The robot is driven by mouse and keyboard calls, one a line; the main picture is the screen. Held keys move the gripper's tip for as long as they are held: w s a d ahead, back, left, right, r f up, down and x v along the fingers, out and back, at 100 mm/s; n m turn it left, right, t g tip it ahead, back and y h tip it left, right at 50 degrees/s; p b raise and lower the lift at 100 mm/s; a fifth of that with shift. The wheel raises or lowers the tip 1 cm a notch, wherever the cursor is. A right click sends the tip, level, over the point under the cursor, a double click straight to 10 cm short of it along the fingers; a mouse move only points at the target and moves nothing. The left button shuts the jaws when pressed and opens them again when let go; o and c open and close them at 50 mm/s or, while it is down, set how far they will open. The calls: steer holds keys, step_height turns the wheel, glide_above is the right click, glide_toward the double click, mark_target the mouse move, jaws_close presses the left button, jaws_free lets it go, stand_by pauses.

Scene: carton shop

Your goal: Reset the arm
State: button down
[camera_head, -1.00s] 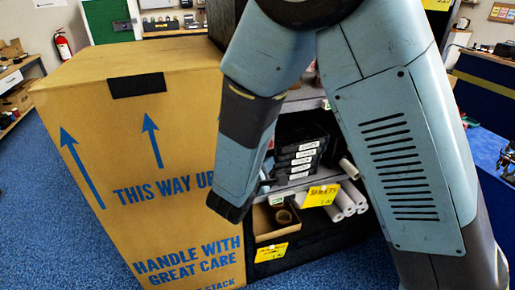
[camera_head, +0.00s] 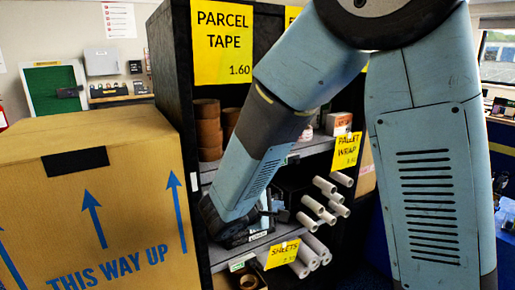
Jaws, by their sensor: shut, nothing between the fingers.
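My blue-grey arm (camera_head: 425,180) fills the right half of the view, bent at the top. Its forearm (camera_head: 265,125) slopes down to the left and ends in a dark wrist (camera_head: 225,225) in front of the shelf unit.
A large carton (camera_head: 95,190) stands at the left. The dark shelf unit (camera_head: 172,70) holds brown tape rolls (camera_head: 208,130) and white rolls (camera_head: 312,205), with yellow price signs (camera_head: 222,40).

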steer(key=s+d+r+m+g+y, duration=0.1)
steer(key=s+d+r+m+g, duration=0.25)
steer(key=d, duration=0.45)
steer(key=s+d+r+m+g, duration=0.3)
steer(key=s+d+m, duration=0.15)
steer(key=d, duration=0.35)
steer(key=s+d+r+m+t+y, duration=0.2)
steer(key=s+d+r+m+y, duration=0.1)
steer(key=s+r+m+y, duration=0.4)
steer(key=shift+s+d+r, duration=0.15)
steer(key=shift+s+r, duration=0.6)
steer(key=shift+s, duration=0.8)
